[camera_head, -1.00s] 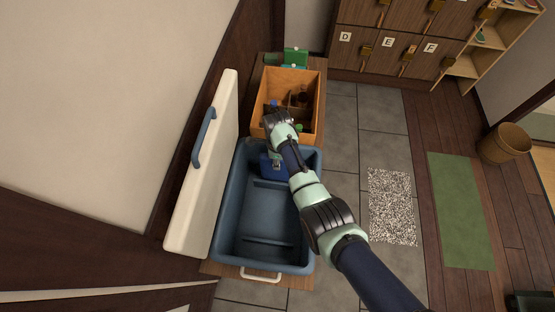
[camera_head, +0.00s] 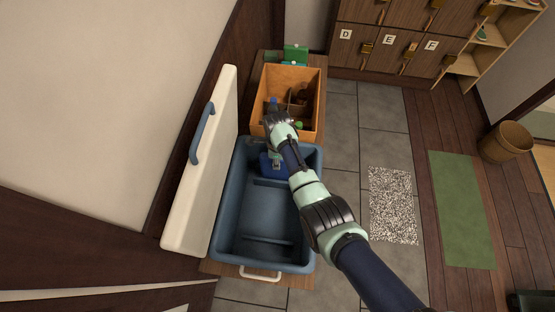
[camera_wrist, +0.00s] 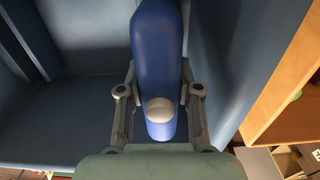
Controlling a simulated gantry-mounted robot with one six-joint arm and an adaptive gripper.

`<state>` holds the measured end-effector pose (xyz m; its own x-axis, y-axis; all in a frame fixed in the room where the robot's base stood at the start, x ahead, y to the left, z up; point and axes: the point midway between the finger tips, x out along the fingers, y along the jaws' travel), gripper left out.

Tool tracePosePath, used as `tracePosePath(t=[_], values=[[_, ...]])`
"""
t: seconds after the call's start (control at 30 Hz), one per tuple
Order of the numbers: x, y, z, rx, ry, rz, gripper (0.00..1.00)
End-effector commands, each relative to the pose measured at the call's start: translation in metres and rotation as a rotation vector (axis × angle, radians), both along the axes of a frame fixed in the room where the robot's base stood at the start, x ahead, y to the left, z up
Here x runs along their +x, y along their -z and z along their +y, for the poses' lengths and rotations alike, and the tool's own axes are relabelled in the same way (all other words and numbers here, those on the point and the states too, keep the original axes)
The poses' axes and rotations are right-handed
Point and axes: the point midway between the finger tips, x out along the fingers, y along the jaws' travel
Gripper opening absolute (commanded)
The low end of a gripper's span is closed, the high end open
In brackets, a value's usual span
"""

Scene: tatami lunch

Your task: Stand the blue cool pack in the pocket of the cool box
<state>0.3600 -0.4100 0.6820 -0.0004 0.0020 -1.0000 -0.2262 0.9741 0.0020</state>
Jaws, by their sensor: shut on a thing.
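The blue cool pack (camera_head: 270,166) is at the far end of the open blue cool box (camera_head: 267,209), partly hidden behind my arm. In the wrist view the cool pack (camera_wrist: 158,55) stands between my two fingers, with a pale round cap near the gripper. My gripper (camera_wrist: 159,100) is shut on it. In the head view my gripper (camera_head: 276,158) is over the far end of the cool box, mostly covered by my wrist. The pocket is hard to make out; I cannot tell whether the pack's lower end is inside it.
A wooden crate (camera_head: 293,76) with several bottles stands just behind the cool box. The box's white lid (camera_head: 204,165) stands open on the left. A green object (camera_head: 295,54) lies behind the crate. The cool box's middle and near floor look clear.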

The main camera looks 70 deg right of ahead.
Motion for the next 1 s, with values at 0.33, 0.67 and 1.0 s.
tracePosePath(t=[0.33, 0.67, 1.0], values=[[0.0, 0.017, 0.0, -0.001, 0.0, 0.0, 0.0], [0.0, 0.02, 0.0, -0.001, 0.0, -0.001, 0.0], [0.0, 0.031, 0.0, -0.001, 0.0, -0.001, 0.0]])
